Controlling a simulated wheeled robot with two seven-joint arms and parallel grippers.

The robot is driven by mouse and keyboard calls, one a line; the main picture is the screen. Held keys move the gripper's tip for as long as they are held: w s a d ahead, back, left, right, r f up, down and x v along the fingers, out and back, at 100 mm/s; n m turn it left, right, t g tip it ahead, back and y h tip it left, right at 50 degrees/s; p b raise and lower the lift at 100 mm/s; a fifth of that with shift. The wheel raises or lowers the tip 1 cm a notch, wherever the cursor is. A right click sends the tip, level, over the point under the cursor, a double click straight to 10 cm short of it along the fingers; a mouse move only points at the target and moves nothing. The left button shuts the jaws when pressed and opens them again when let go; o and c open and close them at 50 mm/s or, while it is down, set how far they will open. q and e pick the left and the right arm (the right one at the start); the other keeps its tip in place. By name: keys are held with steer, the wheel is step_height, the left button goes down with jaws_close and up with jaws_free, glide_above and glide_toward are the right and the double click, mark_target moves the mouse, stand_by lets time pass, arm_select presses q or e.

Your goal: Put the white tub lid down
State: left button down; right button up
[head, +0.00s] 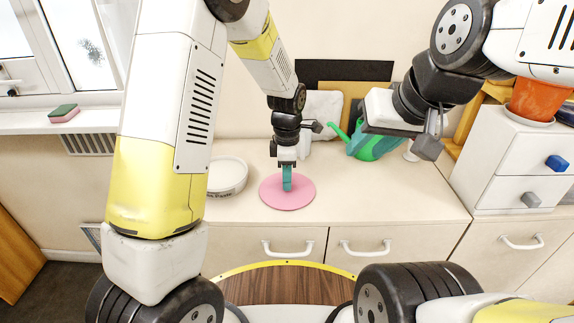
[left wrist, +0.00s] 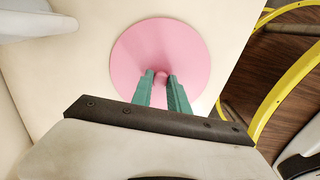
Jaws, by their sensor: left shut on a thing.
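The tub lid is a round pink disc (head: 300,196) with a small knob at its middle. My left gripper (head: 287,186) points down with its teal fingers shut on that knob. In the left wrist view the fingers (left wrist: 162,82) pinch the knob over the pink lid (left wrist: 150,45). The lid lies flat, at or very close to the counter top; I cannot tell whether it touches. The white tub (head: 229,186) stands open just left of the lid, with dark lettering on its side. My right gripper (head: 427,147) hangs over the counter's right part, away from the lid; its jaws are unclear.
The pale counter (head: 390,195) is clear right of and in front of the lid. A green watering can (head: 368,145) stands behind at the right. A white drawer unit (head: 520,165) bearing an orange pot (head: 538,98) stands far right. A sponge (head: 64,113) lies on the windowsill.

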arm_select(q)
steer(key=shift+f, duration=0.1)
steer(key=c, duration=1.3)
jaws_free()
step_height(320, 180, up, 12)
steer(key=s+a+r+m+t+h, duration=0.1)
steer(key=s+a+r+m, duration=0.4)
steer(key=a+r, duration=0.15)
steer(key=s+a+r+m+t, duration=0.1)
steer(key=s+a+m, duration=0.1)
steer(key=s+m, duration=0.2)
steer(key=s+a+r+m+t, duration=0.2)
steer(key=s+a+m, duration=0.1)
steer(key=s+m, duration=0.2)
steer(key=s+a+r+m+t+h, duration=0.1)
steer(key=s+a+r+m+t, duration=0.1)
steer(key=s+m, duration=0.2)
steer(key=shift+s+a+r+m, duration=0.1)
steer(key=shift+s+a+m, duration=0.1)
steer(key=shift+s, duration=0.25)
steer(key=shift+s+a+m, duration=0.1)
steer(key=shift+s+a, duration=0.05)
steer(key=shift+s, duration=0.25)
